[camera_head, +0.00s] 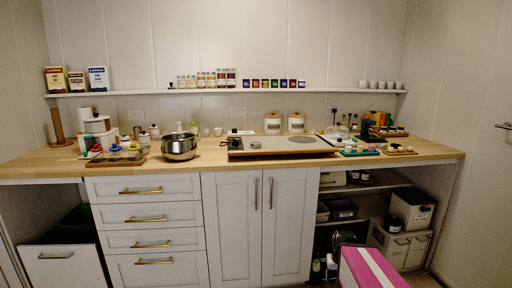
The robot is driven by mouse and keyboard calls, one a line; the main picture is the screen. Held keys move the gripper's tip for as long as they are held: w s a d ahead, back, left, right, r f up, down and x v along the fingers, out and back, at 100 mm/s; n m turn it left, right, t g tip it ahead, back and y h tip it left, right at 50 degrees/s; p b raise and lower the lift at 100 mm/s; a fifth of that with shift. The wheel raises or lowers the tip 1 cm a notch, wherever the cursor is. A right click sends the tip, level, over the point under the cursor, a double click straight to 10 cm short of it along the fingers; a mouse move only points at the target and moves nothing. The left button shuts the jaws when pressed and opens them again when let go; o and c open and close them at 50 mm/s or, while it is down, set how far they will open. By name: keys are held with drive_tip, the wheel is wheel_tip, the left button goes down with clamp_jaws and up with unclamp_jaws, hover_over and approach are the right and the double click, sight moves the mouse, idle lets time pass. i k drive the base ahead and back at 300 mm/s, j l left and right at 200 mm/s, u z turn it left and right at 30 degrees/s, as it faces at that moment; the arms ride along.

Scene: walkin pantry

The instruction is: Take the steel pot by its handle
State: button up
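A pale hob (278,144) lies right of the pot. A wooden tray with small items (116,155) lies left of it. Small jars stand behind. A pink-and-white block (371,268) and a dark shape (344,238) fill the lower right; I cannot tell what they are.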

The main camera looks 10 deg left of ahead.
sight(177, 146)
drive_tip(key=i+u, duration=0.15)
drive_tip(key=u, duration=0.7)
drive_tip(key=k+j+u, duration=0.1)
drive_tip(key=u, duration=0.5)
drive_tip(key=i+j, duration=0.55)
drive_tip(key=j, duration=0.15)
drive_tip(key=j+z, duration=0.3)
drive_tip(key=j, duration=0.3)
